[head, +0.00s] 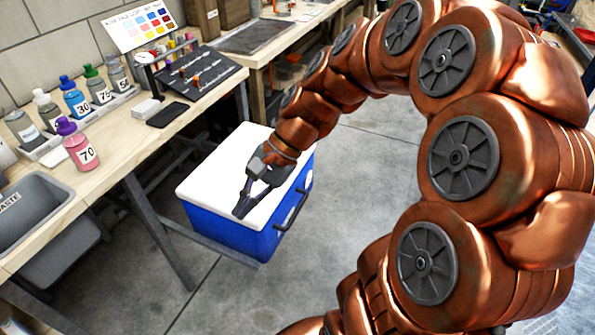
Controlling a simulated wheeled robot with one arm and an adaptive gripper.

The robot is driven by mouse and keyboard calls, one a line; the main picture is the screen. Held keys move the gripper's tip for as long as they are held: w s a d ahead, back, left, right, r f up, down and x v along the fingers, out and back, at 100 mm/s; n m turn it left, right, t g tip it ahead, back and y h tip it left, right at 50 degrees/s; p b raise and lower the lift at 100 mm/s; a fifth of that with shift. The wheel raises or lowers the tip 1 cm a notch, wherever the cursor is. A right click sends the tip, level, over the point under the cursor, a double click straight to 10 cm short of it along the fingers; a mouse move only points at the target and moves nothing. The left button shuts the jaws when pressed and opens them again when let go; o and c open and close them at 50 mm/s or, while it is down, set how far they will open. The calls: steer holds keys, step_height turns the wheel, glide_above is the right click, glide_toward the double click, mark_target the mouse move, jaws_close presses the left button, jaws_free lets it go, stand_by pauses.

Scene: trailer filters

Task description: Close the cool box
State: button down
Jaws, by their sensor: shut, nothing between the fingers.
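The cool box (225,228) stands on the floor beside the workbench, with a blue body and a white lid (215,190). The lid lies flat on the body and looks closed; from this view I cannot tell whether it is latched. A dark handle (292,210) is on its right side. My gripper (240,214) is over the lid near its front edge, pointing down, with its fingers together and nothing between them. I cannot tell whether the fingertips touch the lid. My gripper and wrist hide part of the lid's far right area.
The workbench (112,152) runs along the left, with its metal legs close to the cool box. It carries several bottles, a pink bottle (80,150), a grey sink (35,210) and a black tool board (200,75). Grey floor (365,155) lies clear right of the box.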

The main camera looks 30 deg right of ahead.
steer(key=w+d+f+m+t+y+b, duration=0.1)
steer(key=w+d+f+m+t+b, duration=0.5)
steer(key=d, duration=0.5)
steer(key=w+d+f+m+t+y+b, duration=0.1)
steer(key=w+d+f+m+t+b, duration=0.2)
steer(key=w+d+f+m+b, duration=0.55)
steer(key=s+d+m+t+h, duration=0.1)
steer(key=s+d+m+t, duration=0.1)
steer(key=d, duration=0.5)
steer(key=s+d+m+t+h, duration=0.1)
steer(key=s+d+m+t, duration=0.1)
steer(key=d, duration=0.6)
steer(key=shift+b+x, duration=2.45)
steer(key=shift+x, duration=4.8)
steer(key=shift+a, duration=0.1)
